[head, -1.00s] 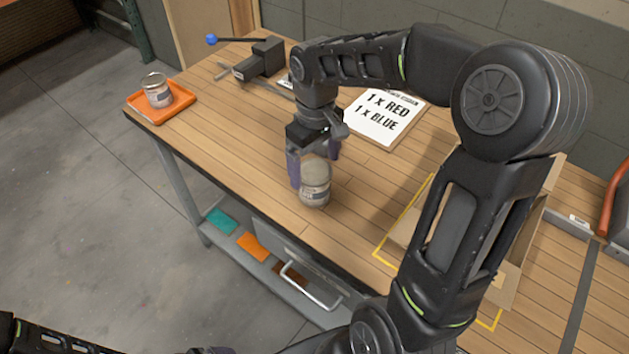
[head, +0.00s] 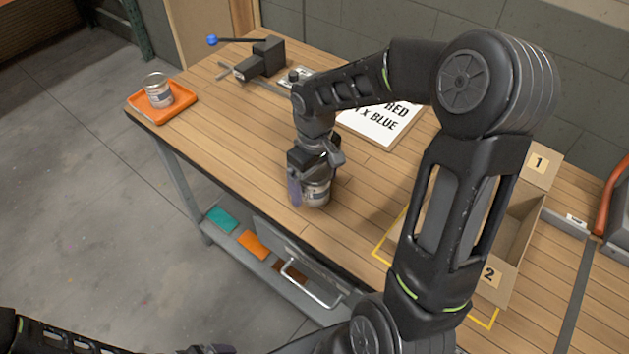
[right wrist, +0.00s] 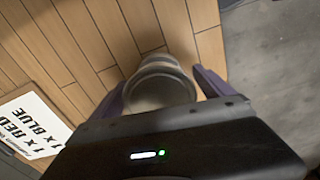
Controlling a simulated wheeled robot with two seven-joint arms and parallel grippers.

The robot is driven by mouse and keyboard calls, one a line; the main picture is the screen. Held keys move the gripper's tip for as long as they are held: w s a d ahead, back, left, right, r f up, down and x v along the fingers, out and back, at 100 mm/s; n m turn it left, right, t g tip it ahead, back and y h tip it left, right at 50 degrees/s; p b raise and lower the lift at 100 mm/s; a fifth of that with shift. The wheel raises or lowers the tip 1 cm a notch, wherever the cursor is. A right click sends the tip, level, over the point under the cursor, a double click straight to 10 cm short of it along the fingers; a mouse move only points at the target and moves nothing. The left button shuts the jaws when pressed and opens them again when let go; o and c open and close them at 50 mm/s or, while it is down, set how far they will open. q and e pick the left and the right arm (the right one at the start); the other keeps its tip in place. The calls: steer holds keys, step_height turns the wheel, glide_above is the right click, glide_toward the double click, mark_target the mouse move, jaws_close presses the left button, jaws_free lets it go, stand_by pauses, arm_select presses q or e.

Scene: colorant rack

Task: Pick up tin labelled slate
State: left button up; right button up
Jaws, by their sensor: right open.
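A metal tin (head: 316,192) with a pale label stands upright on the wooden workbench, partly hidden by my right gripper; its label cannot be read. My right gripper (head: 309,190) points down over it, open, with its fingers on either side of the tin. In the right wrist view the tin's round top (right wrist: 160,88) sits between the purple fingers. A second tin (head: 158,90) with a pale label stands on an orange tray (head: 178,108) at the bench's far left corner; its wording is too small to read. My left gripper is not clearly in view; only dark arm parts show at the bottom left.
A sign (head: 375,124) reading RED and BLUE lies behind my right arm. A dark clamp-like tool (head: 262,60) with a blue-knobbed lever is at the back. An open cardboard box (head: 515,225) marked 1 and 2 stands at right. Bench (head: 230,130) between tray and gripper is clear.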

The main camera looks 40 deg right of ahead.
steer(key=shift+c, duration=0.5)
steer(key=c, duration=1.6)
steer(key=shift+r, duration=0.15)
step_height(320, 180, up, 10)
steer(key=shift+f+b, duration=0.1)
steer(key=shift+b, duration=0.45)
